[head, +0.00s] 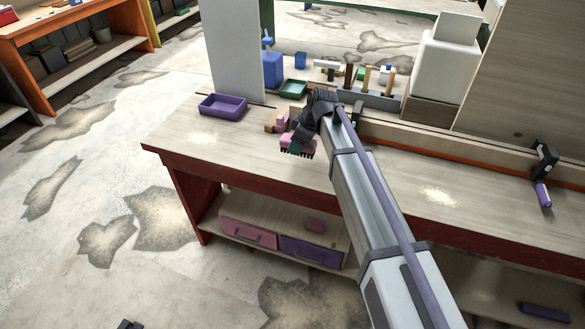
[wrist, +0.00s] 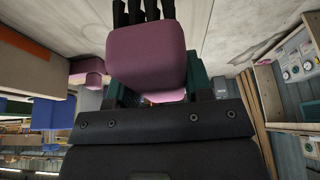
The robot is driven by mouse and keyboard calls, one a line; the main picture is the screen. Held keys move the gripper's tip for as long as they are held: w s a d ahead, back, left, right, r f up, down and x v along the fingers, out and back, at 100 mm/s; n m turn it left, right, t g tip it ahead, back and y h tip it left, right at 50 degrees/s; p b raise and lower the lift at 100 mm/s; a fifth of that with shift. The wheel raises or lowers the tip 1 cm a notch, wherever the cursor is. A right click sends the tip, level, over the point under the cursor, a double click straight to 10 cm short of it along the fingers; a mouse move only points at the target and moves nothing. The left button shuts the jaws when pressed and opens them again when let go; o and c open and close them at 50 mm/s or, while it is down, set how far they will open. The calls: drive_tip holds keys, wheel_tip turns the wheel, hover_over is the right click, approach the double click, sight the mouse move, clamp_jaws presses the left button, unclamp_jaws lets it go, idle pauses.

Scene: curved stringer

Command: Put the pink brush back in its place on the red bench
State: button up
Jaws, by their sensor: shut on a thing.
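The pink brush (head: 297,147) with dark bristles is held in my gripper (head: 301,134), which is shut on it. The brush hangs over the left part of the red bench (head: 240,150), with its bristles pointing down in the head view. In the wrist view the pink brush (wrist: 146,57) fills the top middle, black bristles at the top edge, between the green fingers of my gripper (wrist: 152,95). I cannot tell how far it is above the bench top. The brush's place is not clearly identifiable. My arm hides part of the bench behind it.
A purple tray (head: 222,106), a green tray (head: 293,88) and a blue container (head: 272,70) stand left and behind. A tan and pink item (head: 274,121) is beside the gripper. A tool rack (head: 375,97) stands behind. A purple-handled clamp (head: 543,175) is far right. The front bench top is mostly clear.

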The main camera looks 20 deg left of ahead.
sight(312, 143)
wheel_tip(312, 143, down, 7)
drive_tip(key=b, duration=0.5)
drive_tip(key=shift+a+f, duration=0.1)
drive_tip(key=shift+r, duration=0.3)
drive_tip(key=shift+c, duration=0.4)
drive_tip(key=shift+f, duration=0.3)
drive_tip(key=o, duration=1)
drive_tip(key=shift+r, duration=0.1)
drive_tip(key=shift+o, duration=0.2)
drive_tip(key=p+v, duration=1.1)
drive_tip(key=v, duration=0.1)
drive_tip(key=shift+a+r+p, duration=0.1)
drive_tip(key=shift+r+p, duration=0.3)
drive_tip(key=shift+f, duration=0.15)
